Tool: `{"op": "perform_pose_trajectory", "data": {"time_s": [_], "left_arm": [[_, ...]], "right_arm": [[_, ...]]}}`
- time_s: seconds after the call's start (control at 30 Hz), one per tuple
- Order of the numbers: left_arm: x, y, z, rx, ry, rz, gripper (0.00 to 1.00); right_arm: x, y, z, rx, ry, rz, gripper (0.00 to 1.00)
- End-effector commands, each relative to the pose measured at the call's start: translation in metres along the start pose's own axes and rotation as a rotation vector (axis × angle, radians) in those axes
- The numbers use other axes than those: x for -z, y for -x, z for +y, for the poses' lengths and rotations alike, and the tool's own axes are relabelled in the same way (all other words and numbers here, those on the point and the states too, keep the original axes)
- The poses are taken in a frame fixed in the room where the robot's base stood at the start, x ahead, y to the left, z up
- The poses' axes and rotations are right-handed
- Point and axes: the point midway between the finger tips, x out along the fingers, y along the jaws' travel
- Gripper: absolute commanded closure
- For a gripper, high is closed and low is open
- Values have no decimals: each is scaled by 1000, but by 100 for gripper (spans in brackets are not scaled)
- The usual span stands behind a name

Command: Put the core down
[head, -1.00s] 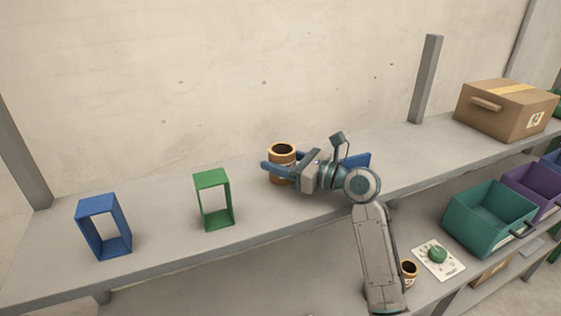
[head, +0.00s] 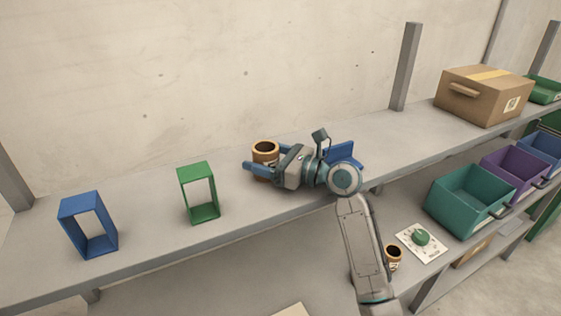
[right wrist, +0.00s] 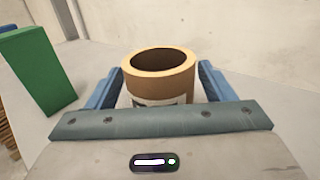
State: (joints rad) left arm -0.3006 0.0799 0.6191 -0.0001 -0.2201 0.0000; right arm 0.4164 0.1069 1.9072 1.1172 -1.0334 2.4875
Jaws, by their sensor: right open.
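The core (head: 265,148) is a short brown cardboard tube with a dark hollow and a pale label. It stands upright on the upper shelf. My right gripper (head: 262,168) is open around it, a blue finger on either side. In the right wrist view the core (right wrist: 160,82) sits between the two blue fingers, with gaps showing on both sides; its lower part is hidden by the gripper body. My left gripper is not in view.
A green frame (head: 184,196) and a blue frame (head: 66,228) stand left on the upper shelf (head: 150,225). A blue object (head: 343,152) is behind my right wrist. A cardboard box (head: 480,98) is at the right. Below are a second core (head: 393,254), a dial plate (head: 421,240) and bins (head: 450,215).

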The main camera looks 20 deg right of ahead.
Motion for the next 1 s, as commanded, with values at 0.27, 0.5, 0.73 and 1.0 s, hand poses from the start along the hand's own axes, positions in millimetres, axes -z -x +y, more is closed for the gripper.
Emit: {"op": "perform_pose_trajectory", "data": {"time_s": [0.27,0.5,0.73,1.0], "left_arm": [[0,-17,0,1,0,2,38],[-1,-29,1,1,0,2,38],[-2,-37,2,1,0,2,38],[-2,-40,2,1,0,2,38]], "right_arm": [[6,42,-2,3,6,6,24],[4,80,-1,3,6,5,24],[3,106,-1,2,4,4,24],[1,118,0,0,1,2,24]]}}
